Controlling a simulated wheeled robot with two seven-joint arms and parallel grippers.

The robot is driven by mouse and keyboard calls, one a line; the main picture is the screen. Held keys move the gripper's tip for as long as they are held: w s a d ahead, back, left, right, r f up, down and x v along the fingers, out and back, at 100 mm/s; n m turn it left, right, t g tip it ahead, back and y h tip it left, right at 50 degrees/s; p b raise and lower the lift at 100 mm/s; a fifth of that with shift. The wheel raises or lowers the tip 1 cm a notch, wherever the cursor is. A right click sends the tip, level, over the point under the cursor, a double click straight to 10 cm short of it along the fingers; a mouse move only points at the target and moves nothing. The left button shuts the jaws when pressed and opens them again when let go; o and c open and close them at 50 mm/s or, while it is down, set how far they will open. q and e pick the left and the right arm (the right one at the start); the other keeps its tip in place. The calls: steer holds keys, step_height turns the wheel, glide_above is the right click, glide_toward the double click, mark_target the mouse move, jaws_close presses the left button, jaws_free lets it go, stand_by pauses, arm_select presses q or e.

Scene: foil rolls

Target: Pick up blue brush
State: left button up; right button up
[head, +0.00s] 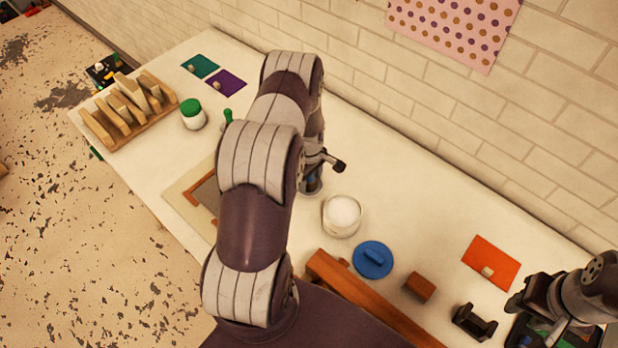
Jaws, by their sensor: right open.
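A round blue thing with a raised bar on top (372,259) lies on the white table, right of a white jar (342,216). It is the clearest blue item in the head view, but I cannot tell whether it is the brush. My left arm rises across the middle and bends down behind its own links. My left gripper (313,183) is low over the table, left of the jar and mostly hidden; a small bluish patch shows there, and its jaws are unclear. My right gripper (534,312) is open at the lower right, away from the blue thing.
A brown block (419,287), a black holder (474,322) and an orange sheet (491,262) lie toward the right. A wooden bar (365,292) runs along the front. A wooden rack (128,112) and green-lidded jar (193,115) stand at left. A brick wall borders the back.

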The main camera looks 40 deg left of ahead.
arm_select(q)
steer(key=shift+w, duration=0.1)
steer(key=c, duration=0.7)
steer(key=shift+r+b, duration=0.45)
steer(key=shift+r, duration=0.05)
step_height(320, 180, up, 3)
steer(key=shift+f+b, duration=0.1)
steer(key=shift+b, duration=0.65)
steer(key=s+d+r+b, duration=0.1)
steer(key=d+r, duration=0.1)
steer(key=d, duration=0.1)
steer(key=s+d+r+b, duration=0.1)
steer(key=s+d+r, duration=0.1)
steer(key=d, duration=0.2)
steer(key=s+d+r+b, duration=0.1)
steer(key=d+r, duration=0.2)
steer(key=d, duration=0.1)
steer(key=shift+s+r, duration=0.1)
steer(key=shift+s, duration=0.15)
